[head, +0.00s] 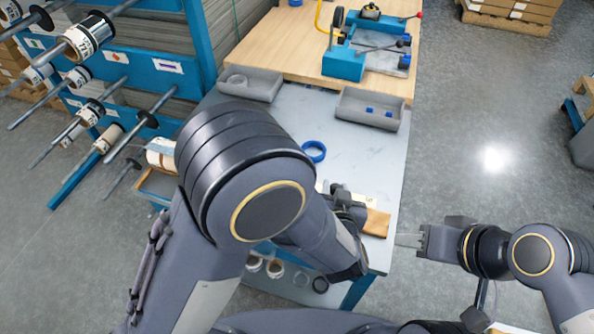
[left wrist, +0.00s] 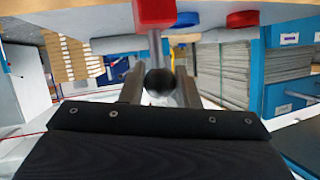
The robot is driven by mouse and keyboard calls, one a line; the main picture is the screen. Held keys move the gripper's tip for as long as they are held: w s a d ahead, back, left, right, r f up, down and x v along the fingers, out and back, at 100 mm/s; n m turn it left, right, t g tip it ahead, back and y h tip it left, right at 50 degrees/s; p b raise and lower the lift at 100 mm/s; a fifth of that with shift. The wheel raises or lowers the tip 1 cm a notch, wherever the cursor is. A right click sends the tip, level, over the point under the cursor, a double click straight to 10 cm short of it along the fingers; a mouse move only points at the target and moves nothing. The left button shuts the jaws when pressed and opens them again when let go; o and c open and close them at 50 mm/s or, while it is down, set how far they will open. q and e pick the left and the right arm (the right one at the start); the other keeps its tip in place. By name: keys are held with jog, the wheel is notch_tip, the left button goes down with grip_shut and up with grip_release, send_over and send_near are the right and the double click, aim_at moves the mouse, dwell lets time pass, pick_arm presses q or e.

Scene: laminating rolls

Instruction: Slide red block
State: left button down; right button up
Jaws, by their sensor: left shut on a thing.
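The red block (left wrist: 156,13) shows at the top of the left wrist view, with a grey rod running from it to a black ball knob (left wrist: 158,82). My left gripper (left wrist: 158,90) has its fingers on either side of the knob and is shut on it. In the head view my left gripper (head: 347,205) is partly hidden by my own arm, over the near end of the grey table; the red block cannot be made out there. My right gripper (head: 408,240) is off the table's right side, pointing left, with no object visible in it; its finger gap is unclear.
On the grey table (head: 345,150) are a blue ring (head: 314,151), a grey tray (head: 251,84) and another tray (head: 368,110) holding small blue pieces. A blue machine (head: 345,64) stands on the wooden table behind. A roll rack (head: 160,62) is at left. Floor at right is open.

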pick_arm(q)
jog(key=d, duration=0.2)
jog(key=s+d+p, duration=0.1)
jog(key=d, duration=0.1)
jog(key=s+d, duration=0.1)
jog(key=d, duration=0.1)
jog(key=shift+s+d, duration=0.15)
jog(key=shift+d, duration=0.25)
jog(key=shift+r, duration=0.1)
jog(key=c, duration=1.1)
grip_release()
jog(key=shift+a, duration=0.15)
jog(key=w+a+b, duration=0.2)
jog(key=w+a, duration=0.1)
jog(key=a, duration=0.6)
jog(key=w+a+b, duration=0.2)
jog(key=w+a, duration=0.2)
jog(key=a, duration=0.6)
jog(key=w+a+b, duration=0.3)
jog(key=a, duration=0.7)
jog(key=shift+w+a, duration=0.15)
jog(key=shift+a, duration=0.05)
